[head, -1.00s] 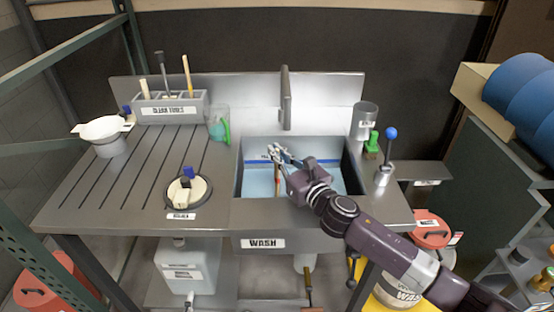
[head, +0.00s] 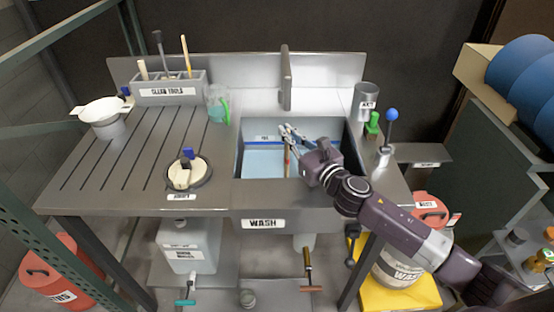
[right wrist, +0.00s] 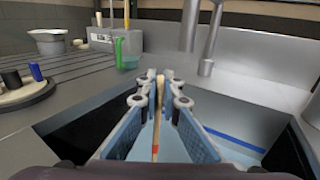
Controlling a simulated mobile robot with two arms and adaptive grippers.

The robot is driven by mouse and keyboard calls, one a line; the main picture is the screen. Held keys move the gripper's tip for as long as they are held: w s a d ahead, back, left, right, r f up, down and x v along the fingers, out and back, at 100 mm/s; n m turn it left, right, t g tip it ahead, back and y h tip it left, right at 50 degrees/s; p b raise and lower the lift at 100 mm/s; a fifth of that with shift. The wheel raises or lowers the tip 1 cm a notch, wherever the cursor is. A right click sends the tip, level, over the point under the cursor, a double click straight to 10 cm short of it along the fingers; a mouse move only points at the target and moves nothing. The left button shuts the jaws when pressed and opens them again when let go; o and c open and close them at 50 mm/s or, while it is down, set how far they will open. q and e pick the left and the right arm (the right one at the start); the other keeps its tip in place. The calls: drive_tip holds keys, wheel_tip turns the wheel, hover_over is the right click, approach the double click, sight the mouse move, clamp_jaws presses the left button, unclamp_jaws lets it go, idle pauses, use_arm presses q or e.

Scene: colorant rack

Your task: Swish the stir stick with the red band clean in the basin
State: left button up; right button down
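The stir stick (head: 287,162) is a thin wooden stick held roughly upright over the blue-floored basin (head: 346,190). Its red band shows low on the stick (right wrist: 155,149) in the right wrist view. My right gripper (head: 287,131) is over the basin with its fingers closed around the stick's upper part; its fingertips (right wrist: 160,100) also flank the stick in the right wrist view. The stick's lower end is down inside the basin; I cannot tell how deep it is in the water. My left gripper is not in view.
A grey rack labelled clean tools (head: 166,92) stands at the back left. A faucet (head: 286,78) rises behind the basin. A cup with green (head: 218,104), a round holder (head: 189,176), a white bowl (head: 103,111) and a blue-knobbed lever (head: 391,115) surround it. The slatted drainboard's middle is bare.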

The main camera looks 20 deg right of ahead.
drive_tip(key=shift+w+a+p, duration=1.15)
drive_tip(key=shift+a+p, duration=0.35)
drive_tip(key=shift+a, duration=2.3)
drive_tip(key=s+d+b, duration=0.1)
drive_tip(key=s+d, duration=0.2)
drive_tip(key=d, duration=0.6)
drive_tip(key=shift+d+b, duration=0.3)
drive_tip(key=shift+w+r, duration=0.1)
drive_tip(key=shift+r, duration=0.05)
wheel_tip(320, 180, up, 10)
drive_tip(key=p, duration=1)
idle(0.3)
